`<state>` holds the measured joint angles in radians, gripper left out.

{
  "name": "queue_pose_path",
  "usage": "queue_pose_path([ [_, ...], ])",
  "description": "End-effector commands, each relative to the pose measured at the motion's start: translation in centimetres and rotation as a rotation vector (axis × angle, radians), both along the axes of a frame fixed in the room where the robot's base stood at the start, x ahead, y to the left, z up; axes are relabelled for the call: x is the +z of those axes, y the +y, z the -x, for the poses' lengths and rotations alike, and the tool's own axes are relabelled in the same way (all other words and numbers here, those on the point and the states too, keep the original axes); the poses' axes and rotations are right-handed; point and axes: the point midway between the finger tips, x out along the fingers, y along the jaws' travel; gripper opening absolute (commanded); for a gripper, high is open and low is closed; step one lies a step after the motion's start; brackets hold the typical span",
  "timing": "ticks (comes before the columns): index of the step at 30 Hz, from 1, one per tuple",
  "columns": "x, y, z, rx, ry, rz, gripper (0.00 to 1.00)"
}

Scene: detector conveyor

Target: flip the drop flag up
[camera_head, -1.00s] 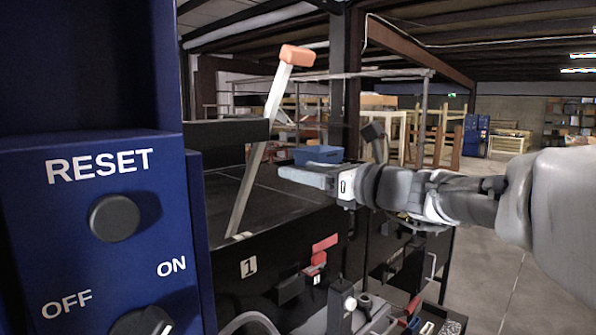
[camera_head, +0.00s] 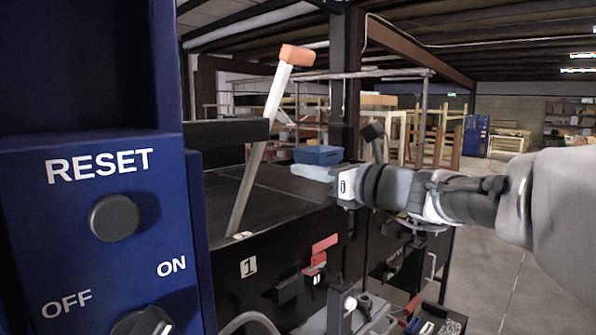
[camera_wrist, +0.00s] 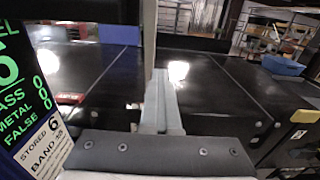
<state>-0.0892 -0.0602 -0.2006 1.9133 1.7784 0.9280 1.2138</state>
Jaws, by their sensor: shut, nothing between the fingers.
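A long pale bar (camera_head: 262,140) with an orange block (camera_head: 297,55) on its upper end, likely the drop flag, rises from the near edge of the black conveyor (camera_head: 285,195). It stands steeply, leaning to the right at the top. My gripper (camera_head: 297,170) is shut and empty, to the right of the bar at about its mid-height, with a gap between them in the head view. In the wrist view the shut fingertips (camera_wrist: 160,76) point toward the bar (camera_wrist: 149,35); its orange end is out of that view. I cannot tell the distance there.
A blue panel with a RESET button (camera_head: 114,218) and an OFF/ON knob (camera_head: 143,322) fills the left. A red tab (camera_head: 325,243) sits on the conveyor's front. A blue bin (camera_head: 318,154) stands behind my gripper. Open floor (camera_head: 500,250) lies at right.

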Motion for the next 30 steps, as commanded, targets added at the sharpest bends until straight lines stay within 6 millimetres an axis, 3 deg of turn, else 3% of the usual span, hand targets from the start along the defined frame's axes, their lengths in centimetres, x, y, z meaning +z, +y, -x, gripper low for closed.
queue_pose_path([
  [13, -0.01, 0.0, 0.0, 0.0, 0.0, 0.0, 0.0],
  [30, 0.0, 0.0, 0.0, 0.0, 0.0, 0.0, 1.0],
])
